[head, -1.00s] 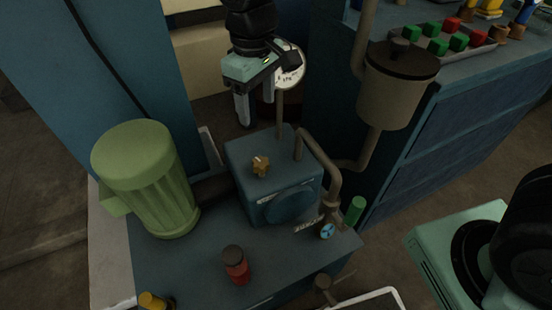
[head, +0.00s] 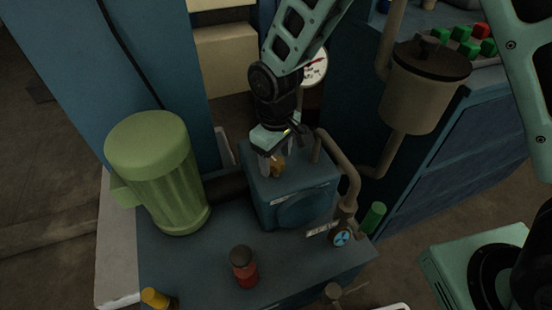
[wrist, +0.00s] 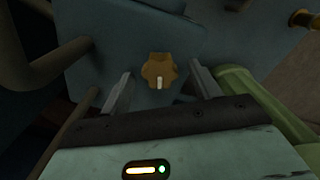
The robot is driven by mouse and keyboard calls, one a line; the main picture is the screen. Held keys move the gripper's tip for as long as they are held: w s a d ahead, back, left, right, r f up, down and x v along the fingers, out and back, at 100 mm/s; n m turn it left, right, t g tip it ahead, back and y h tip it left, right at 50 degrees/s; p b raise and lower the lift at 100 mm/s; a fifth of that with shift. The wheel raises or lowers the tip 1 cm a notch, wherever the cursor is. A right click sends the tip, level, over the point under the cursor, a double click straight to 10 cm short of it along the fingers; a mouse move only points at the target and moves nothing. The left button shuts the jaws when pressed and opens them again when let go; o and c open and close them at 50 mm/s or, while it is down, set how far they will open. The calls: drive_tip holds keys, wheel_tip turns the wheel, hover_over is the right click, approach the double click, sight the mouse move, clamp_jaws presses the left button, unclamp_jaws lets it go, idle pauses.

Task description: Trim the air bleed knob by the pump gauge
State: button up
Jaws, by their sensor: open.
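The air bleed knob (head: 278,165) is a small brass, lobed knob on top of the blue pump block. In the wrist view the knob (wrist: 159,70) shows a white pointer mark facing my gripper and sits centred just beyond and between the fingertips. My gripper (head: 276,170) is pointing down over the block, its fingers open on either side of the knob; in the wrist view the gripper (wrist: 160,88) shows a gap between each finger and the knob. The pump gauge (head: 314,68) is a white round dial behind the block, partly hidden by my arm.
A green motor (head: 157,175) stands left of the block. A bent pipe (head: 345,170) rises close on its right, with a blue-faced valve (head: 341,238) below. A red-bodied bottle-like part (head: 244,268) stands in front. A lidded pot (head: 425,90) hangs at the right.

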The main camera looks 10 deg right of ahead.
drive_tip(key=shift+f, duration=0.25)
drive_tip(key=c, duration=1)
drive_tip(key=shift+o, duration=0.2)
drive_tip(key=shift+n+p, duration=0.3)
drive_tip(key=n+p, duration=0.2)
drive_tip(key=n, duration=0.1)
drive_tip(key=shift+r+n+p, duration=0.15)
drive_tip(key=shift+n+p, duration=0.15)
drive_tip(key=shift+p, duration=0.1)
drive_tip(key=n+p, duration=0.3)
drive_tip(key=n, duration=0.2)
drive_tip(key=shift+f, duration=0.2)
